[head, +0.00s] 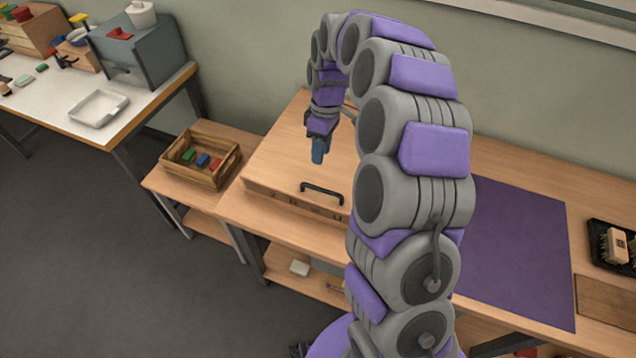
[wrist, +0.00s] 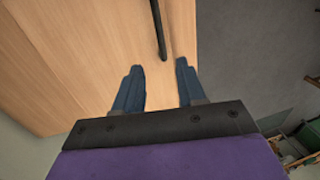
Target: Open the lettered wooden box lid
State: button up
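The wooden box (head: 290,160) sits on the wooden bench, with its flat lid closed. Dark letters show along its front edge, too small to read fully. A black bar handle (head: 322,190) stands near the lid's front edge. It also shows in the wrist view as a dark bar (wrist: 158,28) at the top middle. My gripper (head: 317,150) hangs above the lid, behind the handle and apart from it. In the wrist view my gripper (wrist: 158,68) has its two blue fingers spread, with nothing between them but lid. My arm hides the box's right part.
A wooden crate (head: 172,171) with coloured blocks stands on a lower stand left of the box. A purple mat (head: 520,240) lies right of my arm. A black tray (head: 605,258) with a brush is at the far right. Open floor (head: 110,260) lies in front.

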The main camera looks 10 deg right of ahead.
jog(key=b, duration=0.2)
send_over(318, 181)
jog(key=s+a, duration=0.1)
jog(key=s, duration=0.4)
jog(key=f, duration=1.1)
jog(key=shift+w, duration=0.25)
grip_shut()
